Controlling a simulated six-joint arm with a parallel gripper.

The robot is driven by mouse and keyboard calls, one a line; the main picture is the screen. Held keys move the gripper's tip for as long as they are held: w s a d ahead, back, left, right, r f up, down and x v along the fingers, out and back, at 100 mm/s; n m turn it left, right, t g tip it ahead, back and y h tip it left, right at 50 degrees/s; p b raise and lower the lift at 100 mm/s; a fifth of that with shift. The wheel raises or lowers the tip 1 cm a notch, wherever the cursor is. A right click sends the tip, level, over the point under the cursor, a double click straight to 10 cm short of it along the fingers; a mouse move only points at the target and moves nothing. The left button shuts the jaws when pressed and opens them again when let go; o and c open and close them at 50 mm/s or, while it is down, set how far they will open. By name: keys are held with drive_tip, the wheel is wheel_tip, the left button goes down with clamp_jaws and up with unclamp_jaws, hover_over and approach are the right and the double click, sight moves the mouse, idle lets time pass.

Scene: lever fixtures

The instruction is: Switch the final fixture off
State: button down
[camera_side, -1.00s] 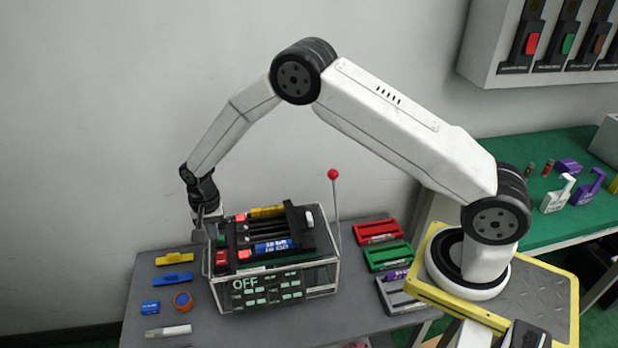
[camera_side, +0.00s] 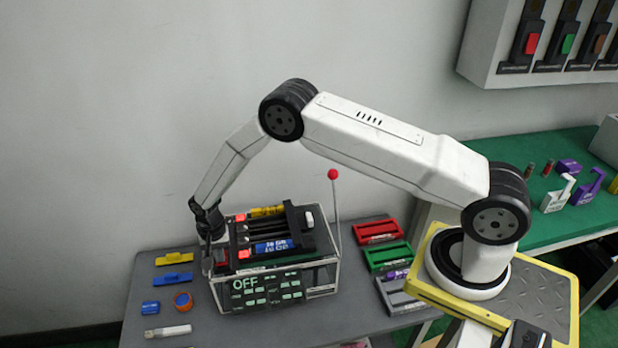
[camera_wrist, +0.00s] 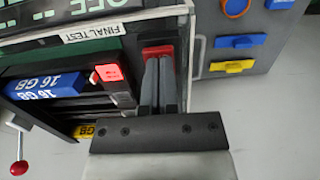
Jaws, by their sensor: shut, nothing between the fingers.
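The final fixture (camera_side: 318,275) is a metal-framed box on the grey table, and its dark front display (camera_side: 268,291) reads OFF. The wrist view shows its FINAL TEST label (camera_wrist: 92,33). A red rocker-like switch (camera_wrist: 158,51) sits at one end of the fixture's top. My gripper (camera_side: 208,268) is shut and empty, pointing down at the fixture's left end. In the wrist view its closed fingertips (camera_wrist: 158,62) are right at the red switch; I cannot tell whether they touch. In the side view my gripper partly hides this switch.
Blue and yellow modules (camera_side: 272,246) and red-lit parts sit in the fixture's top. A red-balled lever (camera_side: 333,174) rises at its right. Small yellow and blue parts (camera_side: 173,278) lie left; red, green and grey holders (camera_side: 388,257) lie right.

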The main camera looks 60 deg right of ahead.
drive_tip(key=shift+s+f, duration=0.1)
drive_tip(key=shift+f, duration=0.2)
idle(0.4)
drive_tip(key=shift+w+d+r, duration=0.2)
drive_tip(key=shift+w+d, duration=0.35)
drive_tip(key=shift+r, duration=0.15)
wheel_tip(320, 180, up, 14)
drive_tip(key=w+d, duration=0.2)
drive_tip(key=shift+w+f, duration=0.15)
drive_tip(key=shift+f, duration=0.1)
idle(0.5)
drive_tip(key=shift+d, duration=0.1)
